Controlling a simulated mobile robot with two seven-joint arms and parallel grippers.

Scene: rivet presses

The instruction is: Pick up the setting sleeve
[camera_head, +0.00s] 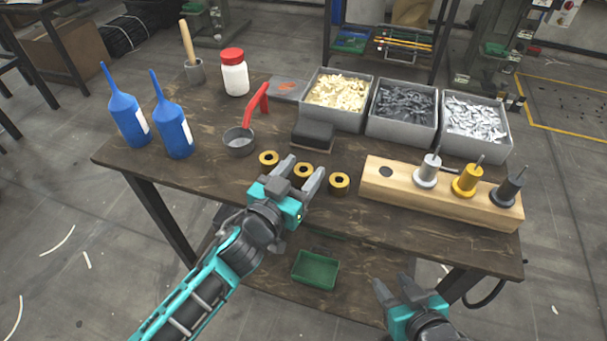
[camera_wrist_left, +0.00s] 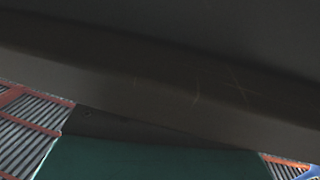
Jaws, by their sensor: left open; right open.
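Three short brass-coloured sleeves with dark holes stand in a row on the dark wooden table: a left one (camera_head: 269,158), a middle one (camera_head: 304,170) and a right one (camera_head: 339,183). I cannot tell which of them the task names. My left gripper (camera_head: 304,165) is open, its fingers pointing to the back of the table, on either side of the middle sleeve in the head view. I cannot tell its height above the sleeve. My right gripper (camera_head: 391,281) is open and empty, before the table's front edge.
A wooden block (camera_head: 440,200) with several setting tools stands on the right. Three grey bins (camera_head: 400,135) of small parts stand behind. A dark block (camera_head: 312,136), a grey cup (camera_head: 239,142) and blue bottles (camera_head: 174,130) are nearby. A green tray (camera_head: 316,270) lies below.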

